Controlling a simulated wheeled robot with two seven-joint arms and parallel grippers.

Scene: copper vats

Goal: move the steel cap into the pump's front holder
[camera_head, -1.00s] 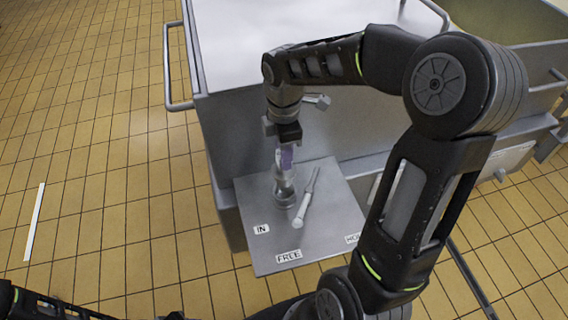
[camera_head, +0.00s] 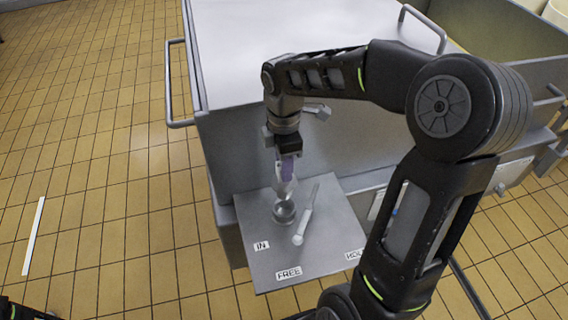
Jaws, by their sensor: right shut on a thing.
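My right gripper (camera_head: 284,190) points down over a grey steel plate (camera_head: 325,235) with labels reading IN, FREE and a partly covered third one. It is shut on what looks like the rounded steel cap (camera_head: 284,213), low over or touching the plate; I cannot tell which. A pale lever (camera_head: 305,218) lies just right of the cap, slanting toward the front. I cannot pick out the pump's front holder for certain; the right arm covers part of the area right of the plate. My left gripper is not in view; only dark arm parts show at the lower left corner.
A large steel vat (camera_head: 290,30) with side rails (camera_head: 177,85) stands behind the plate. A small fitting (camera_head: 318,111) sticks out of its front wall. The tiled floor (camera_head: 90,170) at left is open apart from a white strip (camera_head: 34,236).

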